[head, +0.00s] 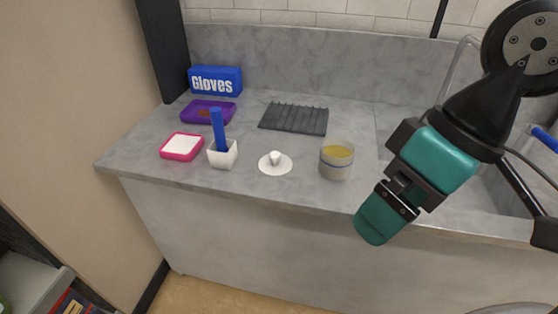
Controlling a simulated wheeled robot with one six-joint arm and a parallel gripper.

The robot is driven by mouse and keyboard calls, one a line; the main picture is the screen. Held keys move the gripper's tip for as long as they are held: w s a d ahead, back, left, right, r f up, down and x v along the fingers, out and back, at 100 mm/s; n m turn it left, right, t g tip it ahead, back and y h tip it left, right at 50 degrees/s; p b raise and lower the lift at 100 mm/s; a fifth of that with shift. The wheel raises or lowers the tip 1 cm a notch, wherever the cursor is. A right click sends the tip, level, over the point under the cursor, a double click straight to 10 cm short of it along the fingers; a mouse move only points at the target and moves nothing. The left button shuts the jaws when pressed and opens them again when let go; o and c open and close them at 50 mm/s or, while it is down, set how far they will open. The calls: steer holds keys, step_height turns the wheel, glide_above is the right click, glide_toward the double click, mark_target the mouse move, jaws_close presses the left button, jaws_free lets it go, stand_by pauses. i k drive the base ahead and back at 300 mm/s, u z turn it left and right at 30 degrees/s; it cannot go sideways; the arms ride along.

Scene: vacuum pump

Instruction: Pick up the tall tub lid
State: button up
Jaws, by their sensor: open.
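A round white lid (275,163) with a small upright knob lies flat near the front edge of the grey counter, left of a clear tub. The clear tub (336,160) stands open and holds something yellow. My gripper (376,226), with teal fingers, is open and empty. It is to the right of the lid and the clear tub and in front of the counter's front edge, pointing down and to the left. It touches neither of them. The gap between its fingers is hard to see from this angle.
Left of the lid stand a white pot (222,158) with a tall blue handle, a pink-rimmed white tray (181,147) and a purple tray (208,112). A dark ribbed mat (294,118) and a blue gloves box (215,80) lie behind. A sink is at right.

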mark_target(276, 163)
steer(key=u, duration=0.45)
steer(key=k, duration=0.6)
steer(key=u, duration=0.85)
steer(key=i, duration=0.5)
steer(key=z, duration=0.5)
steer(key=i, duration=0.85)
steer(key=z, duration=0.8)
